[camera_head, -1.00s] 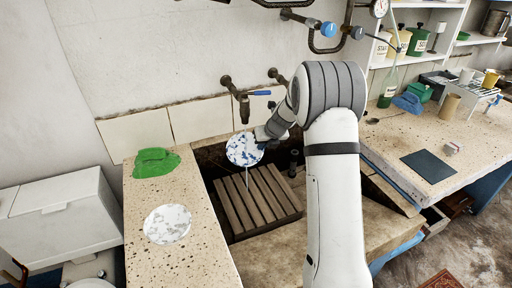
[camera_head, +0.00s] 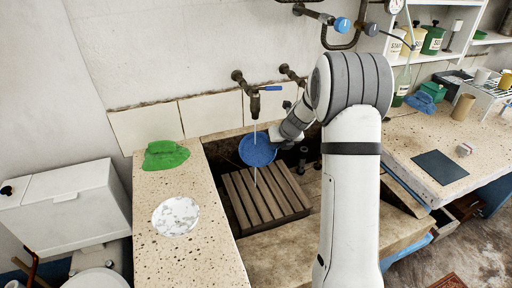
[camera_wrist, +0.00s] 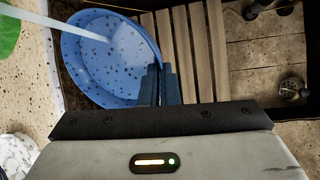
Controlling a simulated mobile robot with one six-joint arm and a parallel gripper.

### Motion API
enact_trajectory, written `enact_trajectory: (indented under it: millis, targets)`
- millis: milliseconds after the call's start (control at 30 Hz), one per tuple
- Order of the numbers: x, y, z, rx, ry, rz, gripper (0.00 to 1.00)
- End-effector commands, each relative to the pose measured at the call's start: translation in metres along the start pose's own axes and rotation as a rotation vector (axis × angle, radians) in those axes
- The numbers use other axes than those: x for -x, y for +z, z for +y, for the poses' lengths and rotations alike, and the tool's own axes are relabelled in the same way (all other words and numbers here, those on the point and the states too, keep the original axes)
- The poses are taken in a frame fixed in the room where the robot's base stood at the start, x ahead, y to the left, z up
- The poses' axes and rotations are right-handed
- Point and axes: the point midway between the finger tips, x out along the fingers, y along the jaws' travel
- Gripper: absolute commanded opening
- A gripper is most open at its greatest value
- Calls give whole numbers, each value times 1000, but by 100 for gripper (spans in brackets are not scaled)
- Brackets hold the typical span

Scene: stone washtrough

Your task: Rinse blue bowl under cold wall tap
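The blue bowl (camera_head: 257,149) is held over the stone trough, tilted with its inside towards the head camera. In the wrist view the bowl (camera_wrist: 95,75) has dark specks on its inside. My gripper (camera_wrist: 165,84) is shut on the bowl's rim; in the head view my gripper (camera_head: 279,138) is at the bowl's right side, partly hidden. The blue-lever wall tap (camera_head: 255,103) is above the bowl and runs a thin stream. The water (camera_wrist: 65,25) lands inside the bowl, where a pale patch shows.
A slatted wooden rack (camera_head: 262,198) lies in the trough below the bowl. The left stone ledge (camera_head: 200,262) bears a green cloth (camera_head: 166,155) and a white-and-grey round thing (camera_head: 175,215). A second wall tap (camera_head: 293,74) is close to my arm. The right worktop (camera_head: 405,140) carries several items.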

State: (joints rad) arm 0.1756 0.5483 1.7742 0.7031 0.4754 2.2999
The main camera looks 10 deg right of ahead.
Motion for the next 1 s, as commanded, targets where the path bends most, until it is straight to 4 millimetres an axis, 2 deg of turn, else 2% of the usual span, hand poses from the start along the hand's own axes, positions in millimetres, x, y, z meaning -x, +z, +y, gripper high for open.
enact_trajectory:
  millis: [600,1000]
  targets:
    - [20,-42,14,0,0,-1,0]
    - [22,-45,15,1,0,-1,0]
